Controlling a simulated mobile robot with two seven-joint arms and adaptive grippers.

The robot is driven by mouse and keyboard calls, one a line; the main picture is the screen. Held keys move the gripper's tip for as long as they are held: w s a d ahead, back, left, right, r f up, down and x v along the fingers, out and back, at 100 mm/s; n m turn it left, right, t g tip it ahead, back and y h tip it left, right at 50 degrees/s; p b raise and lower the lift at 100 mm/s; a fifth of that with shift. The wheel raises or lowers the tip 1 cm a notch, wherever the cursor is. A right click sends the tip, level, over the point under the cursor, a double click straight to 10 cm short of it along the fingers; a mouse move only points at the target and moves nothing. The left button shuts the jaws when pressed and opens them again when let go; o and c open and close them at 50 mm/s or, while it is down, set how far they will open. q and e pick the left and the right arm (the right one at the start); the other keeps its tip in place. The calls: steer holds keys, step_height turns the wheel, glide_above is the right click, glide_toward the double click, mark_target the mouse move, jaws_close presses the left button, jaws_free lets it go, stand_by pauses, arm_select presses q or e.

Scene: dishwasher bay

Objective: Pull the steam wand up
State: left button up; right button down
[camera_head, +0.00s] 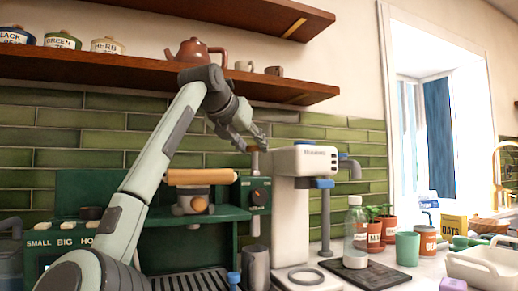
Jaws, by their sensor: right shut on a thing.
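My right gripper (254,141) is high in front of the green tiled wall, just left of the white grinder's head. The handle is above the dial panel (258,195) at the right end of the green coffee machine (160,245). The fingers partly cover the handle, and the rest of the wand is hard to make out. My left gripper is not in view.
The white grinder (302,163) stands close to the right of my gripper. A grey cup (255,267) is below, beside the drip grate (190,283). A wooden shelf (140,74) with a teapot (193,52) hangs above. Bottle, pots and cups crowd the counter at right.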

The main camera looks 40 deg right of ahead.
steer(key=shift+r, duration=0.4)
steer(key=c, duration=1)
jaws_free()
steer(key=shift+f, duration=0.15)
steer(key=v, duration=1.2)
steer(key=shift+s+f, duration=0.1)
